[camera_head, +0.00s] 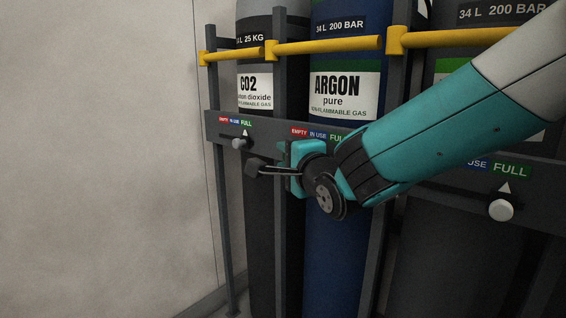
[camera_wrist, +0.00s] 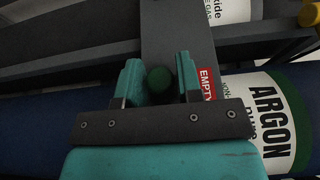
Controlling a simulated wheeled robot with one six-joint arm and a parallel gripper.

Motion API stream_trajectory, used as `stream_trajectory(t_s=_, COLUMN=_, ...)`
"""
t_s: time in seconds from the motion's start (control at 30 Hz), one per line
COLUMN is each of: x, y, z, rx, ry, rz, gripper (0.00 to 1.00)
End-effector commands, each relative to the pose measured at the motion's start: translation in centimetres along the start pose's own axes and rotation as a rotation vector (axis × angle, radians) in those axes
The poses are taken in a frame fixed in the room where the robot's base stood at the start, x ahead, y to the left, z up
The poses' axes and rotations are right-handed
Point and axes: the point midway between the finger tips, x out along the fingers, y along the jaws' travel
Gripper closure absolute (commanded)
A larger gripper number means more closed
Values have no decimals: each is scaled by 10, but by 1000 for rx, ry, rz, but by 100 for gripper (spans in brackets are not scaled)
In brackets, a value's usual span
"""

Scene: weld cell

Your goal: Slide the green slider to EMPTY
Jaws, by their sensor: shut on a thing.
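The green slider (camera_wrist: 158,80) is a round dark-green knob, seen in the wrist view between the two fingers of my gripper (camera_wrist: 160,82), which is shut on it. The red EMPTY label (camera_wrist: 207,84) lies just beside the right finger, and the knob is about level with it along the label strip. In the head view, my gripper (camera_head: 300,163) is at the rail below the ARGON label strip, under its red EMPTY label (camera_head: 300,132). There the gripper hides the slider. The pointer and the rest of the track are hidden too.
A grey slider (camera_head: 239,143) sits under the CO2 labels to the left, and another grey slider (camera_head: 501,210) under FULL to the right. The argon cylinder (camera_head: 345,55) stands behind the rail. Yellow bars (camera_head: 330,45) cross the cylinders above. Bare wall (camera_head: 100,150) fills the left.

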Motion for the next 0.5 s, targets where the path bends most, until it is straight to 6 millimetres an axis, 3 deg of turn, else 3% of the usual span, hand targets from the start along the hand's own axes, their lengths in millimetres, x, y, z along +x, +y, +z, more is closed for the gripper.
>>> stream_trajectory(t_s=0.23, x=2, y=-1, z=2, rx=4, ry=-4, rz=-4, gripper=100)
stream_trajectory(t_s=0.27, x=2, y=-2, z=2, rx=4, ry=-4, rz=-4, gripper=60)
stream_trajectory(t_s=0.3, x=2, y=-2, z=2, rx=4, ry=-4, rz=-4, gripper=51)
stream_trajectory(t_s=0.5, x=1, y=-1, z=0, rx=2, ry=-1, rz=-3, gripper=49)
